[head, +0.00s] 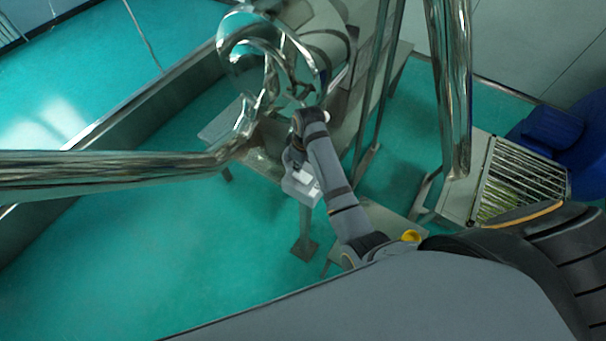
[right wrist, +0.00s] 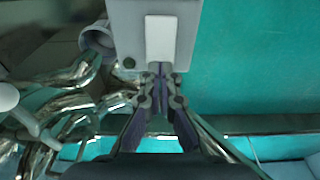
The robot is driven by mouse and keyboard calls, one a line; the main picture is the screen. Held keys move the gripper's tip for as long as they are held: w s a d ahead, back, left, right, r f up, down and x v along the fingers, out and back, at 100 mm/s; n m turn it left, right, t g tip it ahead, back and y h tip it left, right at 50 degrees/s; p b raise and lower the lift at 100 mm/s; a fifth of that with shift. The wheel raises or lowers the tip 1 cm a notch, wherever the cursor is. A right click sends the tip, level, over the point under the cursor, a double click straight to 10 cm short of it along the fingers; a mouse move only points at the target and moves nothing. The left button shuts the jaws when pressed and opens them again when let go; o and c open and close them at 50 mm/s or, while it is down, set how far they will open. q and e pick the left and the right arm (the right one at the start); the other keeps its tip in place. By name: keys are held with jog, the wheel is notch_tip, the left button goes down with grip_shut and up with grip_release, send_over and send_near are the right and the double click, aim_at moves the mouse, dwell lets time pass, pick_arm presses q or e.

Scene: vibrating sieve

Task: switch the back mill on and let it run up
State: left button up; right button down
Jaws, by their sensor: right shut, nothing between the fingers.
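A light grey control box (head: 302,188) stands on a post below my right forearm in the head view. In the right wrist view, the control box (right wrist: 122,25) fills the top middle, with a white panel (right wrist: 160,38) and a small dark green round knob or button (right wrist: 129,63) at its lower left. My right gripper (right wrist: 160,72) is shut and empty, its tips at the panel's lower edge; I cannot tell whether they touch it. In the head view my arm largely hides this gripper. A shiny metal machine (head: 325,42) stands behind; I cannot tell whether it is the back mill. My left gripper is out of view.
A thick polished pipe (head: 100,172) crosses from the left, and another pipe (head: 452,90) stands upright at right. A slatted grate (head: 520,180) sits at the right near a blue object (head: 580,135). The green floor (head: 130,270) is open at lower left.

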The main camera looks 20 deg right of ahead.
jog(key=shift+f+b, duration=0.4)
jog(key=shift+f, duration=0.75)
dwell(0.7)
jog(key=shift+r, duration=0.15)
notch_tip(320, 180, up, 2)
jog(key=shift+r+p, duration=0.2)
jog(key=shift+p, duration=0.8)
jog(key=shift+r, duration=2.2)
